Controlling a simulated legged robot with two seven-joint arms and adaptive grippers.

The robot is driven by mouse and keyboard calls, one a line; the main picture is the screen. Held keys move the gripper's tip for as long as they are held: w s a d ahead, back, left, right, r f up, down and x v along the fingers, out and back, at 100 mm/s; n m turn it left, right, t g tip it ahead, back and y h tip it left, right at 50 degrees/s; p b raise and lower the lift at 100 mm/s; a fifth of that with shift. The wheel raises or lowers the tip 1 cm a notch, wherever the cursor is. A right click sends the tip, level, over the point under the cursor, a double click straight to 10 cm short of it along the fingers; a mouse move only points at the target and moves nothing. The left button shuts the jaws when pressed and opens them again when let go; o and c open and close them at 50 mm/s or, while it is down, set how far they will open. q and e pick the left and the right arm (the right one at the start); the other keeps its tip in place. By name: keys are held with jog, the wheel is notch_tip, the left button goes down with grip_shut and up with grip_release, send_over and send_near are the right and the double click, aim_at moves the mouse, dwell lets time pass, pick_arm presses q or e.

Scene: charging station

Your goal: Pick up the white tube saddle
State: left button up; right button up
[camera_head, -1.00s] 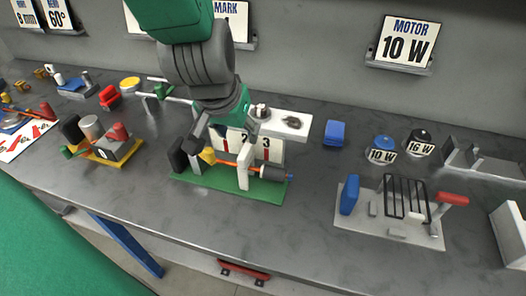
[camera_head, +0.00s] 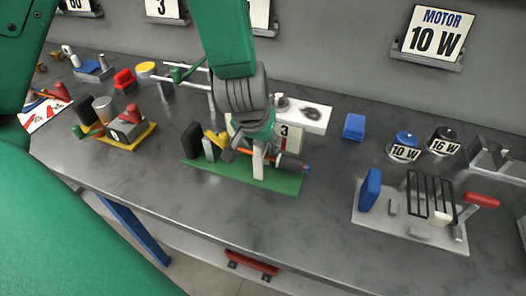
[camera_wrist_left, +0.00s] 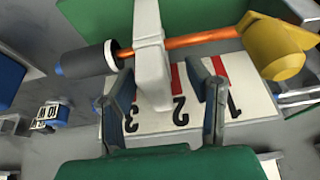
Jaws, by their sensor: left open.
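The white tube saddle (camera_head: 258,163) is an upright white block on the green base plate (camera_head: 225,179), with an orange tube through it; it also shows in the left wrist view (camera_wrist_left: 151,55). My left gripper (camera_head: 250,150) is just above and around it, partly hiding it and the tube. In the left wrist view my left gripper (camera_wrist_left: 162,70) is open, with the saddle between its fingers, closer to the left finger. Contact cannot be told. My right gripper is not in view.
On the tube are a dark cylinder (camera_wrist_left: 85,62) and a yellow piece (camera_wrist_left: 275,50). A numbered white board (camera_wrist_left: 180,115) lies beyond the saddle. A black block (camera_head: 193,140) stands at the plate's left end. A grey rack fixture (camera_head: 400,222) stands to the right, with clear table between.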

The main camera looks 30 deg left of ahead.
pick_arm(q)
jog(key=shift+s+a+r, duration=0.1)
jog(key=shift+a, duration=0.15)
jog(key=shift+c, duration=0.8)
jog(key=shift+d, duration=0.1)
jog(key=c, duration=0.7)
jog(key=shift+d, duration=0.15)
grip_shut()
jog(key=shift+d+r, duration=0.2)
jog(key=shift+d, duration=0.15)
